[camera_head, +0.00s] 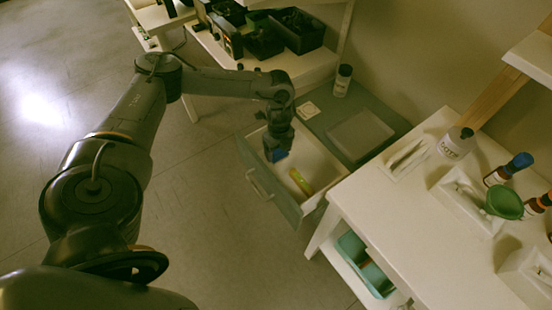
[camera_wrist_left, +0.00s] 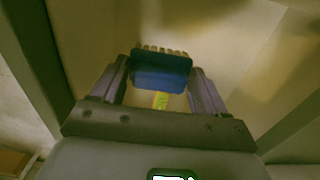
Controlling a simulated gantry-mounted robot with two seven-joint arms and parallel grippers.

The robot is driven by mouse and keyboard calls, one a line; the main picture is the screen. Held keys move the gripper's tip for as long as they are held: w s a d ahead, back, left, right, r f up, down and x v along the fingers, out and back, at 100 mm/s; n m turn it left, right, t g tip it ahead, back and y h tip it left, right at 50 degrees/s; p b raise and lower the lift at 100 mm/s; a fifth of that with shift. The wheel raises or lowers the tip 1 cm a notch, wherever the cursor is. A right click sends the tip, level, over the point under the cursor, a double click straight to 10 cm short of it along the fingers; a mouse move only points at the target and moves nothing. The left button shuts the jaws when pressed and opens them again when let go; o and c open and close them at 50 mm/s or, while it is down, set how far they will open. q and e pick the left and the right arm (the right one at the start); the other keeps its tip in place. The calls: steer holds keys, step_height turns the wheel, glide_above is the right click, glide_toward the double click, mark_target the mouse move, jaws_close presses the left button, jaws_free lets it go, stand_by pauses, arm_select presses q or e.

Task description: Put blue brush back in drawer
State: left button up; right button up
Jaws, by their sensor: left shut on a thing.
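My left gripper (camera_head: 277,150) is shut on the blue brush (camera_wrist_left: 161,72), whose tan bristles point away from the gripper in the left wrist view. In the head view the blue brush (camera_head: 281,155) shows as a small blue patch below the gripper. The gripper holds it at or over the open drawer (camera_head: 320,163), near its left side. I cannot tell whether the brush touches the drawer floor. A yellow-green item (camera_head: 301,182) lies in the drawer, and part of it shows behind the brush in the left wrist view (camera_wrist_left: 160,100). My right gripper is not in view.
The drawer front with its handle (camera_head: 262,186) faces the open floor at lower left. A white table (camera_head: 385,215) with bottles stands at right. Black bins (camera_head: 298,30) stand at the back.

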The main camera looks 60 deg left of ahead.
mark_target(276, 155)
arm_select(q)
steer(key=shift+s+a+f, duration=0.1)
steer(key=shift+a+f, duration=0.4)
steer(key=shift+a, duration=0.3)
step_height(276, 155, down, 4)
steer(key=b, duration=0.3)
steer(key=shift+f, duration=0.15)
steer(key=o, duration=1)
